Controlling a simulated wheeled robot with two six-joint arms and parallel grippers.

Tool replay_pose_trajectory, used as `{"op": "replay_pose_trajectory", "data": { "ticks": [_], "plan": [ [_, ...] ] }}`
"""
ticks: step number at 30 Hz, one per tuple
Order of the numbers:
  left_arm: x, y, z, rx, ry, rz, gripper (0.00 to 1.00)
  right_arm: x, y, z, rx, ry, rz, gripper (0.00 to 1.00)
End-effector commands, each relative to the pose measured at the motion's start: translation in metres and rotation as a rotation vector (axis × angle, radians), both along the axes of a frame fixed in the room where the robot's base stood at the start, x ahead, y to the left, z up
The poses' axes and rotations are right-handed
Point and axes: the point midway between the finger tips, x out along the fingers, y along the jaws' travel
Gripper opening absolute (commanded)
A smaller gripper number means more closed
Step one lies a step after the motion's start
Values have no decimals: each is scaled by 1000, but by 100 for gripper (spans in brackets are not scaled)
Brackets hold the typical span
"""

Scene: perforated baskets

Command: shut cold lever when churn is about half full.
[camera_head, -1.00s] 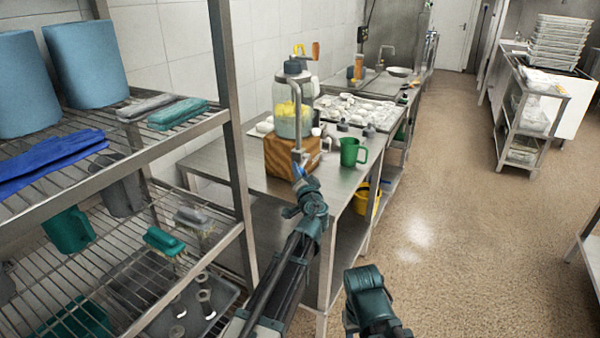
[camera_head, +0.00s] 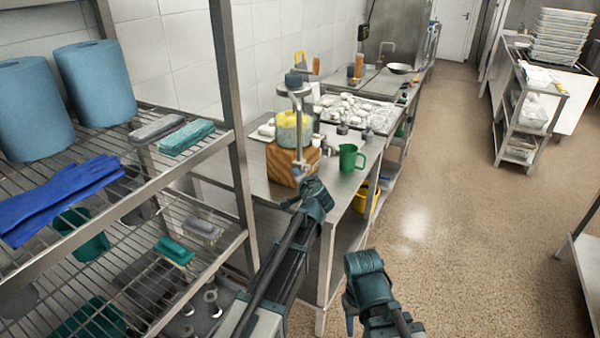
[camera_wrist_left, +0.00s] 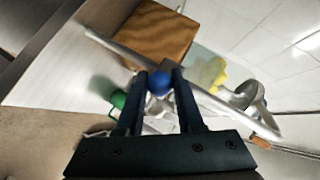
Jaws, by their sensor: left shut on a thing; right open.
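My left gripper (camera_wrist_left: 158,84) is shut on a blue ball-shaped knob (camera_wrist_left: 159,82), beside the tube; the knob looks like the cold lever's end. In the head view my left fingertips are hard to make out. My right gripper (camera_head: 350,320) is open, low and apart from the table.
A green mug (camera_head: 350,157) stands right of the block. A tray of pale items (camera_head: 360,112) lies behind. A yellow bucket (camera_head: 363,197) is under the steel table (camera_head: 235,178). A wire shelf (camera_head: 150,190) with blue rolls flanks the left. Open floor lies right.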

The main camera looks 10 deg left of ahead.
Motion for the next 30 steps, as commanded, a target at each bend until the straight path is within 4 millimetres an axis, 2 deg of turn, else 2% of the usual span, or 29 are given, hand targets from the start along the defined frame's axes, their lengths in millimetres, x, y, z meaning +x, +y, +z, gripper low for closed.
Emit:
{"op": "replay_pose_trajectory", "data": {
  "ticks": [9,10,15,25,30],
  "plan": [
    [1,0,0,6,5,-3,0,0,0,1,0,0,0,50],
    [1,0,0,6,5,-3,38,0,0,1,0,0,0,50],
    [1,0,0,5,5,-2,67,0,0,1,0,0,0,50],
    [-2,-1,2,3,4,-2,67,0,0,2,0,0,0,50],
    [-23,-9,11,3,4,-4,67,0,0,12,0,0,0,50]
  ]
}}
